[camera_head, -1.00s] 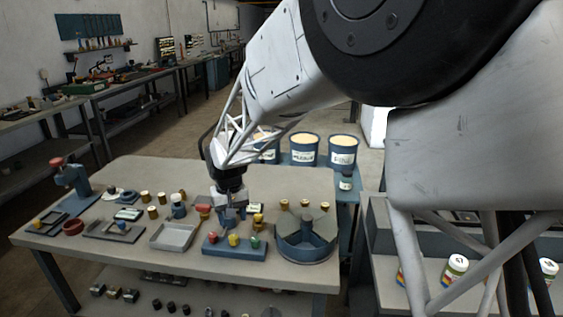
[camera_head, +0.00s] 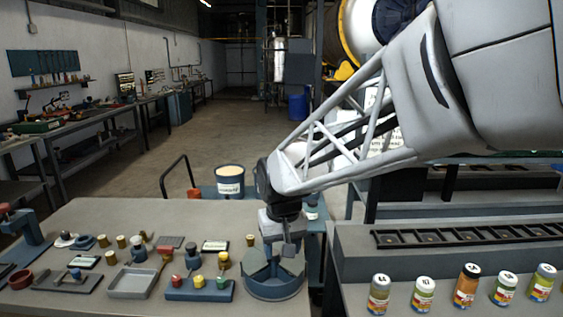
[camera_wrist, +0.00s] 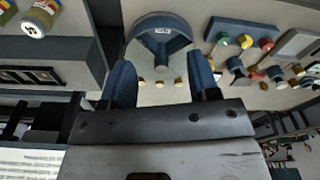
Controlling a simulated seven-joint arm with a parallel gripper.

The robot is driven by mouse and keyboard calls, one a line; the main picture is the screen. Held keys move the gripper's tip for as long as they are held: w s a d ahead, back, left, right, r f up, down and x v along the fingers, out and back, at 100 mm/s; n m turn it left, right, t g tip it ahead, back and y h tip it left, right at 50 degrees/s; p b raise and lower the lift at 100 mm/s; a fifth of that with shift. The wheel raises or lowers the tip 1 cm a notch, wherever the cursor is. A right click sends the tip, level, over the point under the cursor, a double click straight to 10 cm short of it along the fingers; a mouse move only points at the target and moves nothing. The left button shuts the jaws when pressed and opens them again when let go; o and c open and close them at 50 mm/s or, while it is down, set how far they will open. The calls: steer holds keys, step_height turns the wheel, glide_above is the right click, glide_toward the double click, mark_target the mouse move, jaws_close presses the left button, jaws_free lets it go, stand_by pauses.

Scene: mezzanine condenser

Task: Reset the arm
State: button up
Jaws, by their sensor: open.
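My gripper (camera_head: 286,236) hangs above the right end of the workbench (camera_head: 215,217), just over the round blue-grey divided tray (camera_head: 272,289). In the wrist view the two blue fingers of my gripper (camera_wrist: 159,82) stand wide apart with nothing between them. The round tray also shows in the wrist view (camera_wrist: 160,30), beyond the fingers. My arm reaches in from the upper right of the head view.
A blue block with coloured knobs (camera_head: 200,291) and a grey tray (camera_head: 132,283) lie left of the round tray. Labelled jars (camera_head: 468,286) stand at right, before a slotted rack (camera_head: 470,234). A blue bucket (camera_head: 230,180) stands behind the bench.

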steer(key=s+d+m, duration=0.1)
steer(key=s+d, duration=0.8)
steer(key=s, duration=0.2)
steer(key=s+d+m+t, duration=0.1)
steer(key=s+d+m, duration=0.1)
steer(key=s+d, duration=0.7)
steer(key=s, duration=0.3)
steer(key=shift+d+r+m+h, duration=0.25)
steer(key=shift+r+m+h, duration=0.05)
